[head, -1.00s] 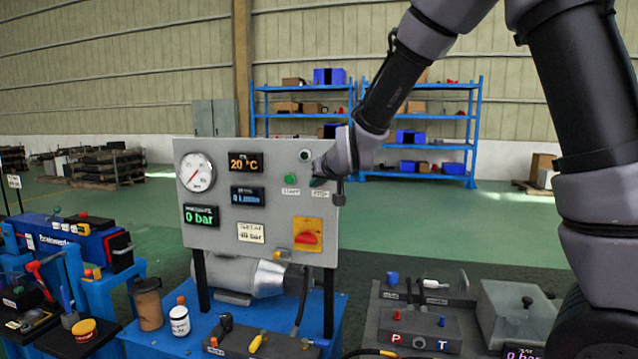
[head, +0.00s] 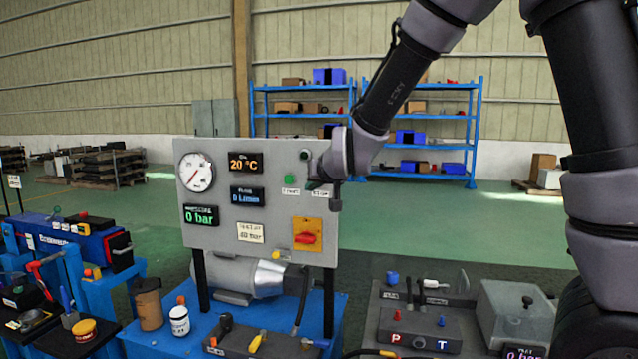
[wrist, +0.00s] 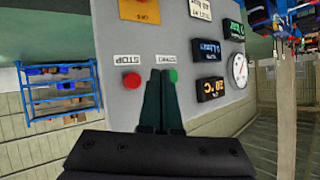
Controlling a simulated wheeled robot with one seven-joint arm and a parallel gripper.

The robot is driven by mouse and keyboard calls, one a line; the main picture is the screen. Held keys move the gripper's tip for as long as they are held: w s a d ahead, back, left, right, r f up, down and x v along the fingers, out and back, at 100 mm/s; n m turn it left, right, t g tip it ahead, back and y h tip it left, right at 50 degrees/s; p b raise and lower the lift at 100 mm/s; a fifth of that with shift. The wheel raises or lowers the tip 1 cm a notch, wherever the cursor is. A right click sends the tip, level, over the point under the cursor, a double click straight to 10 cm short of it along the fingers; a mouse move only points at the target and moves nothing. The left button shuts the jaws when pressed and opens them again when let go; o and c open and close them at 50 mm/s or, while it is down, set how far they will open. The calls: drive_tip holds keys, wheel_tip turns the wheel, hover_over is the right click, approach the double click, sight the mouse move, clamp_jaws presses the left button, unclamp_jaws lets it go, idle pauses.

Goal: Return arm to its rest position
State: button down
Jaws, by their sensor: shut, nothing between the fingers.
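My gripper (wrist: 161,80) is shut and empty in the wrist view, its dark fingertips in front of the grey control panel (wrist: 120,60), between the red STOP button (wrist: 132,80) and the green START button (wrist: 173,75). Whether the fingertips touch the panel cannot be told. In the head view my gripper (head: 318,184) is at the right edge of the panel (head: 268,222), mostly hidden by my wrist. The green button (head: 290,181) shows there; the red button is hidden. My arm reaches down from the upper right.
The panel stands on a blue bench (head: 185,340), with a red-yellow rotary switch (head: 306,236) low on it. Blue shelves (head: 420,117) stand far behind.

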drive_tip(key=s+d+r+m+g+h, duration=0.1)
drive_tip(key=s+d+r+m, duration=0.2)
drive_tip(key=d, duration=0.6)
drive_tip(key=s+d+r+g, duration=0.1)
drive_tip(key=s+d+r, duration=0.3)
drive_tip(key=d, duration=0.5)
drive_tip(key=s+d+r+m+g+h, duration=0.2)
drive_tip(key=s+d+m, duration=0.1)
drive_tip(key=s+d, duration=1)
drive_tip(key=s, duration=0.3)
drive_tip(key=shift+s+d+m, duration=0.2)
drive_tip(key=shift+d+m, duration=0.1)
drive_tip(key=shift+m, duration=0.1)
drive_tip(key=shift+r, duration=0.1)
